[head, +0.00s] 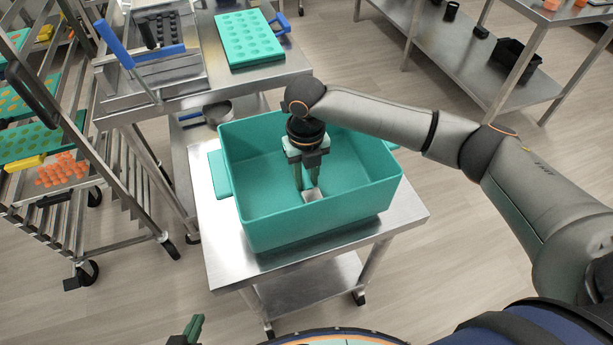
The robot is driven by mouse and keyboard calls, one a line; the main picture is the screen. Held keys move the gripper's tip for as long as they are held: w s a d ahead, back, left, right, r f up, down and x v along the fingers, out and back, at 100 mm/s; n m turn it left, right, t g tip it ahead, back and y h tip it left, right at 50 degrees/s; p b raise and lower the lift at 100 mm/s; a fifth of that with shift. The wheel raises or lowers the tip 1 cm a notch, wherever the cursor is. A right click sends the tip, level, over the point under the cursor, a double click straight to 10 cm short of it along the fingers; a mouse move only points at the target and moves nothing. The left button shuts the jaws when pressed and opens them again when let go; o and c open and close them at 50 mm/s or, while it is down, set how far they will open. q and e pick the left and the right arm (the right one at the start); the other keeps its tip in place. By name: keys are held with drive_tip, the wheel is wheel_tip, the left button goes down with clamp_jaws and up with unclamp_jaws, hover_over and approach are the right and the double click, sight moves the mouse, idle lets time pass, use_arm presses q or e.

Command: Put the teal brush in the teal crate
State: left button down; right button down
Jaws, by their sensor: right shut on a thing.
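The teal crate (310,226) stands open on a small steel table. My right gripper (308,187) reaches down into it from above, its fingers below the rim level. It is shut on the teal brush; only a pale block-like part (313,194) shows clearly at the fingertips, low inside the crate. The brush's teal part is hard to tell from the fingers and the crate walls. I cannot tell whether it touches the crate floor. My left gripper (193,328) shows only its green fingertips at the bottom edge, apart from the table.
The steel table (228,262) has bare margins around the crate. Behind it, a steel bench holds a teal mould tray (248,40) and a blue-handled frame (118,45). A wheeled rack (100,215) with trays stands at left. A shelf table (465,62) is at the back right.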

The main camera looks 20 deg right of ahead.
sight(306, 179)
drive_tip(key=shift+f, duration=0.15)
drive_tip(key=c, duration=0.7)
unclamp_jaws()
drive_tip(key=shift+o, duration=0.2)
wheel_tip(306, 179, up, 12)
drive_tip(key=shift+w, duration=0.15)
drive_tip(key=shift+w, duration=0.1)
